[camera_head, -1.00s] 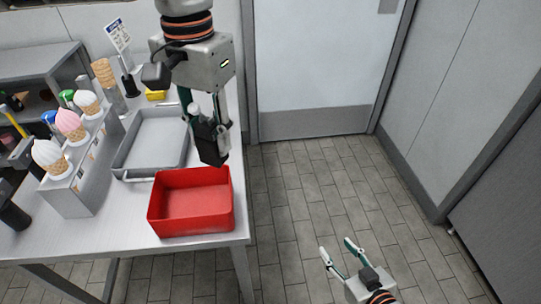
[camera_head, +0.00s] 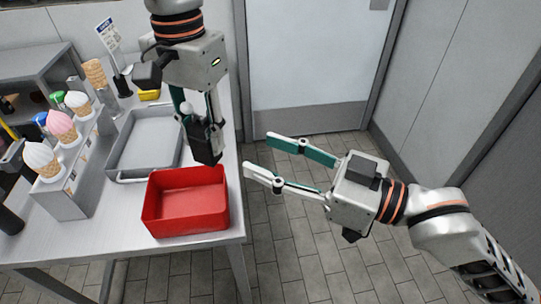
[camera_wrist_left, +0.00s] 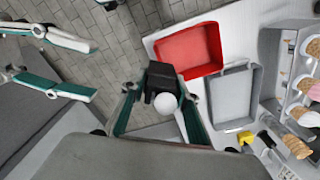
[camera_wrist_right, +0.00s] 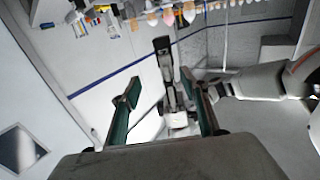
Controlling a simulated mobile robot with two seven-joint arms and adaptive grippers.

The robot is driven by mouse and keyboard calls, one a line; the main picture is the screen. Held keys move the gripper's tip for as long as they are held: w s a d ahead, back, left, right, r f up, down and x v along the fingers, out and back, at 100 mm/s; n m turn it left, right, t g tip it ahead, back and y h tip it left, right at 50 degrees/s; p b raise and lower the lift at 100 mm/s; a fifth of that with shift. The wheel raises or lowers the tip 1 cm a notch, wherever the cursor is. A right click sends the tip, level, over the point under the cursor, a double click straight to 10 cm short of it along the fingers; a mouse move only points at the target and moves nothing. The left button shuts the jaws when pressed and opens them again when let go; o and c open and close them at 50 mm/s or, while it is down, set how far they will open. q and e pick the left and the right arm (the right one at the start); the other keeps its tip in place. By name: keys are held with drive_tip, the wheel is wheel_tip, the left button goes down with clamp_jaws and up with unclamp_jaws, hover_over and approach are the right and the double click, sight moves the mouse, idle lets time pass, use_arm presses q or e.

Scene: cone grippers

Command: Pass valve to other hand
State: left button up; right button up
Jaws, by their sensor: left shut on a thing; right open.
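The valve is a black block (camera_head: 205,142) with a white round part, also clear in the left wrist view (camera_wrist_left: 160,80). My left gripper (camera_head: 200,125) points down and is shut on it, holding it in the air above the table's right edge, just behind the red bin. My right gripper (camera_head: 259,152) is open and empty, its fingers pointing left towards the valve with a gap between. In the left wrist view the right gripper's fingers (camera_wrist_left: 92,72) show at the left, apart from the valve. In the right wrist view a dark upright shape (camera_wrist_right: 164,65) shows between the open fingers.
A red bin (camera_head: 158,222) stands on the table's front right corner. A grey tray (camera_head: 118,172) lies behind it. A holder (camera_head: 75,185) with several ice-cream cones stands at the left. Tiled floor (camera_head: 320,270) is clear right of the table; a door (camera_head: 310,60) is behind.

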drive_tip(key=x, duration=1.2)
drive_tip(key=shift+s+a+r, duration=0.15)
drive_tip(key=shift+s+r, duration=0.05)
drive_tip(key=shift+s, duration=0.2)
drive_tip(key=shift+c, duration=0.3)
clamp_jaws()
use_arm(q)
drive_tip(key=o, duration=1.3)
drive_tip(key=shift+c, duration=0.2)
